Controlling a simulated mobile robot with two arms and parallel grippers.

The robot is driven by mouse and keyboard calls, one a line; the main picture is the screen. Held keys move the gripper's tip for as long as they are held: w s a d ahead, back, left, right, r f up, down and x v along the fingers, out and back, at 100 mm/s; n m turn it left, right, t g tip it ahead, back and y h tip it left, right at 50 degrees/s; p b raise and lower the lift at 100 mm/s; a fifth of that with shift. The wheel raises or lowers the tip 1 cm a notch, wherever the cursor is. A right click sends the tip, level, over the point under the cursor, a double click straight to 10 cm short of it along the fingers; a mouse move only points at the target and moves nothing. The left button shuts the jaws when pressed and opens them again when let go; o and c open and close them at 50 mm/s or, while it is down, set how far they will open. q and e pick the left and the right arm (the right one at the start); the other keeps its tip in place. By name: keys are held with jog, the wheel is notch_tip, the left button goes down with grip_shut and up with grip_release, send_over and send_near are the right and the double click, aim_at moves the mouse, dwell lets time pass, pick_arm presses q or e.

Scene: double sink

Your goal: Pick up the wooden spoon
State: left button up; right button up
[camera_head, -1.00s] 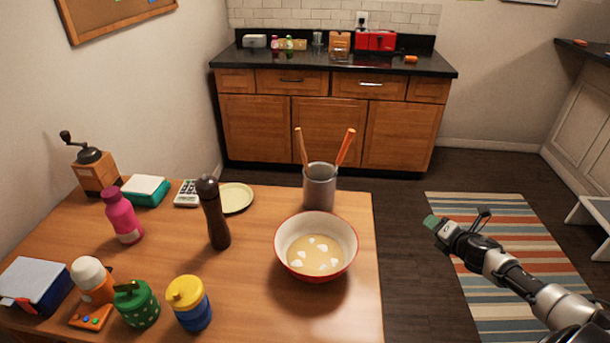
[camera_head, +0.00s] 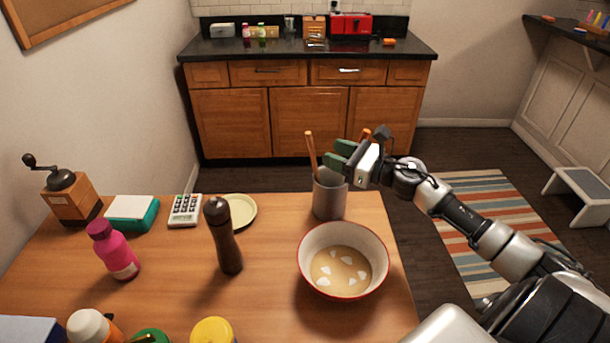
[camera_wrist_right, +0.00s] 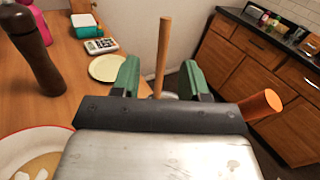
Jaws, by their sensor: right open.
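Two wooden handles stand up out of a grey cylindrical holder (camera_head: 330,197) at the table's far right edge. The left handle, a thin wooden stick (camera_head: 311,155), is clear in the head view. It also shows in the right wrist view (camera_wrist_right: 163,55), between the open fingers. The other handle, orange-brown, is mostly hidden behind my right gripper in the head view; its end (camera_wrist_right: 262,104) shows right of the gripper in the wrist view. Which one is the spoon cannot be told; the lower ends are inside the holder. My right gripper (camera_head: 336,155) is open and empty, with green fingers. My left gripper is not in view.
A white bowl with a red rim (camera_head: 343,260) stands in front of the holder. A dark pepper mill (camera_head: 222,235), a cream plate (camera_head: 239,209) and a calculator (camera_head: 185,211) are to the left. A pink bottle (camera_head: 113,250) stands farther left.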

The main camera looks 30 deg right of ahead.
aim_at(311, 138)
jog(key=x, duration=0.1)
jog(key=p+x, duration=0.1)
jog(key=x, duration=0.1)
jog(key=shift+w+r, duration=0.2)
jog(key=shift+r, duration=0.05)
jog(key=shift+w+a+p, duration=0.15)
jog(key=shift+w+p, duration=0.15)
jog(key=shift+w+a, duration=0.1)
jog(key=shift+w, duration=0.1)
jog(key=w+p, duration=0.1)
jog(key=w+r+p, duration=0.1)
jog(key=shift+w+a+r+p, duration=0.15)
jog(key=shift+w+a+p, duration=0.15)
jog(key=shift+a, duration=0.1)
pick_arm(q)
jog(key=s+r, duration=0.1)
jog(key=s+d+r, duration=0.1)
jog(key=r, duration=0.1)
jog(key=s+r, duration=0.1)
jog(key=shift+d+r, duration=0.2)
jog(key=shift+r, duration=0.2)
pick_arm(e)
jog(key=shift+w+a+f, duration=0.2)
jog(key=shift+w+a, duration=0.1)
jog(key=shift+w, duration=0.2)
jog(key=shift+w+a+f, duration=0.2)
jog(key=shift+w+a, duration=0.05)
jog(key=shift+w, duration=0.25)
